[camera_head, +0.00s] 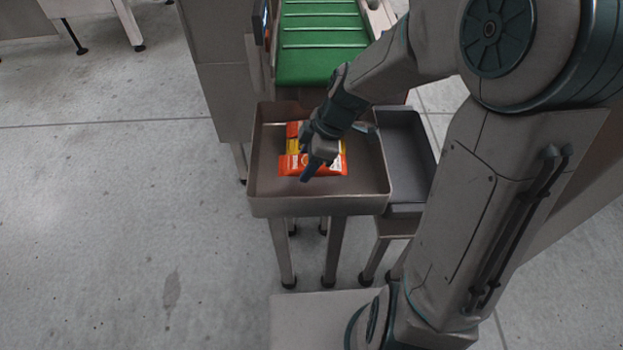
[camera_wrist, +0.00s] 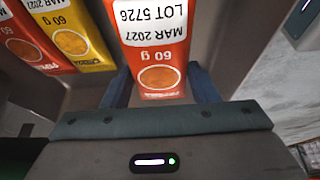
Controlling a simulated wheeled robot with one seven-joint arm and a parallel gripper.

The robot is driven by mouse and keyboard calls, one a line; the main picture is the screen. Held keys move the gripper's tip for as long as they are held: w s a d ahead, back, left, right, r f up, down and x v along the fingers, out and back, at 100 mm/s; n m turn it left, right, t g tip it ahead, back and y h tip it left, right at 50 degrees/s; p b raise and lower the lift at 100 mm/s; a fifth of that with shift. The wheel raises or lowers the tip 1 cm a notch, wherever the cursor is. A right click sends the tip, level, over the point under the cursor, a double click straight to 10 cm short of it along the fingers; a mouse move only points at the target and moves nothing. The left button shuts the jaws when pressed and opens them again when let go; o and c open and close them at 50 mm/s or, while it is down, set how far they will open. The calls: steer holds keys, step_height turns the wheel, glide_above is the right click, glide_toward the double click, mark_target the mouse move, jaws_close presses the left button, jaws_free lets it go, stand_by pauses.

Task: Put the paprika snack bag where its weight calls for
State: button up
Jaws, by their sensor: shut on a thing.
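My gripper (camera_head: 312,172) reaches down over a grey-brown metal tray (camera_head: 262,185) at the end of a green belt. In the wrist view its two fingers are shut on an orange snack bag (camera_wrist: 152,50), one on each side. That bag is marked 60 g, MAR 2027 and LOT 5726, upside down in the picture. Its flavour name is mostly cut off. A yellow bag (camera_wrist: 75,38) and a red-orange bag (camera_wrist: 25,42) lie beside it in the wrist view. In the head view my gripper partly hides the bags, and I cannot tell whether the held one touches the tray.
The green ribbed conveyor (camera_head: 322,55) leads to the tray from behind. A darker grey tray (camera_head: 408,155) stands close on the right, partly behind my arm. A metal cabinet (camera_head: 218,75) stands at back left. Open concrete floor (camera_head: 110,220) lies to the left.

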mark_target(311, 187)
steer(key=shift+s+d+f, duration=0.35)
steer(key=shift+s+f, duration=0.1)
steer(key=shift+s, duration=0.15)
steer(key=shift+f+b, duration=0.85)
steer(key=shift+f, duration=1.1)
steer(key=shift+f, duration=0.2)
steer(key=o, duration=1)
steer(key=shift+o, duration=0.2)
steer(key=shift+r, duration=0.1)
